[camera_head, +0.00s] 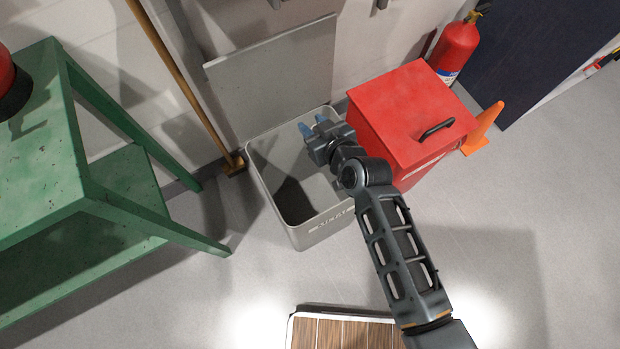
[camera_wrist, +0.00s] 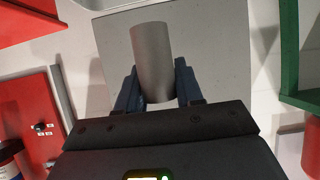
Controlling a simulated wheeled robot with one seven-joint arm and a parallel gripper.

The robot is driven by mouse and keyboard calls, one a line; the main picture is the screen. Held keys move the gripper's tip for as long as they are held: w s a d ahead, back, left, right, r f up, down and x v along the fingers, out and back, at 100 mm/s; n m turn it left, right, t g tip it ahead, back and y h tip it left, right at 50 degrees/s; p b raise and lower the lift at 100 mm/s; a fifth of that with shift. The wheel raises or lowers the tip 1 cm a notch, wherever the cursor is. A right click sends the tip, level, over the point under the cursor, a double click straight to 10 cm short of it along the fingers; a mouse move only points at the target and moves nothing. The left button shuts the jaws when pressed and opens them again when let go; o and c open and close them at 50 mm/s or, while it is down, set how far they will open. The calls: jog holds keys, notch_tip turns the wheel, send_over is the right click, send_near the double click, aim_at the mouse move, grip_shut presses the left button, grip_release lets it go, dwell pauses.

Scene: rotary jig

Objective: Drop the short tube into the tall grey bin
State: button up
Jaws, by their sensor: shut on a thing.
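The short tube (camera_wrist: 152,55) is a plain grey cylinder. In the wrist view it sits between the two blue fingers of my gripper (camera_wrist: 155,84), which are shut on it. The tall grey bin (camera_head: 309,236) stands open on the floor in the head view, with a label on its front wall. My gripper (camera_head: 313,127) is above the far right part of the bin's opening in the head view, its blue fingertips pointing up-left in the picture. I cannot make out the tube in the head view. The bin's floor is partly in shadow.
A red box (camera_head: 405,110) with a black handle stands close right of the bin. A grey panel (camera_head: 280,75) rises behind it. A green table (camera_head: 75,190) and a wooden pole (camera_head: 180,75) are at left. An orange cone (camera_head: 483,128) and extinguisher (camera_head: 456,47) stand farther right.

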jog(key=shift+f+b, duration=2.15)
jog(key=shift+f, duration=0.75)
jog(key=o, duration=1.1)
jog(key=shift+s, duration=0.1)
jog(key=v, duration=0.7)
jog(key=shift+s+d+r, duration=0.2)
